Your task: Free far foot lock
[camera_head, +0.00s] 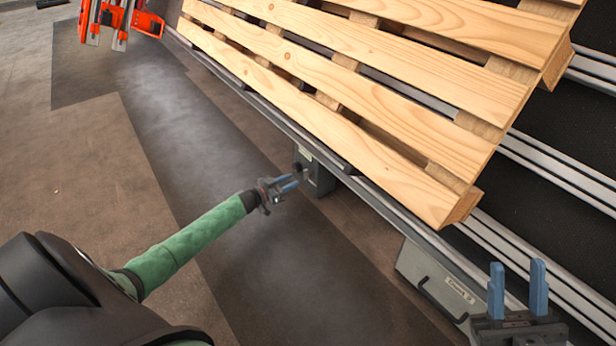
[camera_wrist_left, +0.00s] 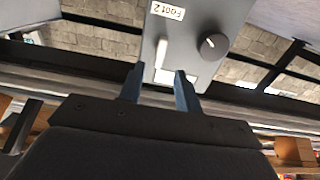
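The foot lock is a grey box under the conveyor's near edge (camera_head: 320,178). In the left wrist view the box (camera_wrist_left: 190,30) carries a label reading "Foot 2", a round knob (camera_wrist_left: 214,45) and a pale upright bar (camera_wrist_left: 162,52). My left gripper (camera_head: 291,182) is open at the box's face, its blue fingertips (camera_wrist_left: 160,72) apart, just below the bar in the wrist view. I cannot tell whether they touch the box. My right gripper (camera_head: 517,280) is open and empty at the lower right, with its fingers upright.
A wooden pallet (camera_head: 375,75) lies tilted in the picture on the metal rails (camera_head: 560,165). A second grey box (camera_head: 432,275) with a black handle and a label hangs on the near rail, left of my right gripper. Orange equipment (camera_head: 118,20) stands at upper left. The floor (camera_head: 80,170) is clear.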

